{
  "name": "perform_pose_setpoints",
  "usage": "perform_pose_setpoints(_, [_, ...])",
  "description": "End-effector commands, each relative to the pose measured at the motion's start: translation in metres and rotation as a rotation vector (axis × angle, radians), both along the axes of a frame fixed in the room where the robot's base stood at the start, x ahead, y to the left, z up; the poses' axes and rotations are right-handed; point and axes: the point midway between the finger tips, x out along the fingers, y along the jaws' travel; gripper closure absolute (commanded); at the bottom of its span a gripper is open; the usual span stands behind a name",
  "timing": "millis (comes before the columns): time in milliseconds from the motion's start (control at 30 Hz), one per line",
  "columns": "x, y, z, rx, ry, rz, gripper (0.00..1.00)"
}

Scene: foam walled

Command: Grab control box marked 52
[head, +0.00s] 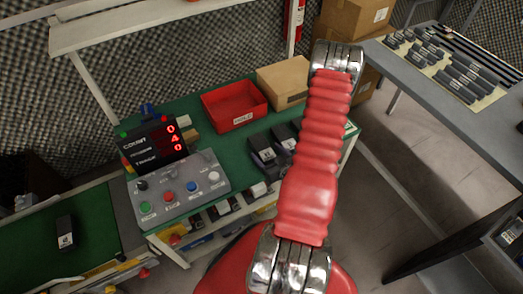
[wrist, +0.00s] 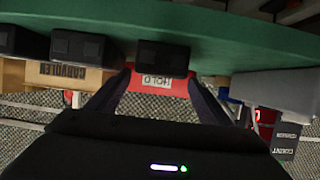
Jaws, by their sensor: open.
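Several dark control boxes lie on the green worktable (head: 190,118); in the head view one (head: 263,150) is left of my red arm and another (head: 284,134) is partly behind it. Their pale labels are too small to read, so I cannot tell which is marked 52. The wrist view, upside down, shows a dark box (wrist: 163,57) near the middle, between and beyond my fingers, and another (wrist: 77,46) to its left. My gripper (wrist: 160,88) is open and empty, its dark fingers spread. The head view does not show it.
A red bin marked HOLD (head: 234,105) and a cardboard box (head: 284,82) stand at the table's back. A grey button panel (head: 178,187) and red-digit counter (head: 152,146) are at left. One dark box (head: 65,232) lies on the left green surface. A grey bench (head: 440,110) is at right.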

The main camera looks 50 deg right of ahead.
Motion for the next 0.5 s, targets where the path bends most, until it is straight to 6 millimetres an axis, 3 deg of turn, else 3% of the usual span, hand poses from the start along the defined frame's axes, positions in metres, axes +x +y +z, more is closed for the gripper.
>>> perform_pose_setpoints(167, [0.007, -0.002, -0.003, -0.001, 0.0, 0.003, 0.27])
perform_pose_setpoints(500, [0.041, -0.016, -0.019, 0.0, 0.0, 0.002, 0.27])
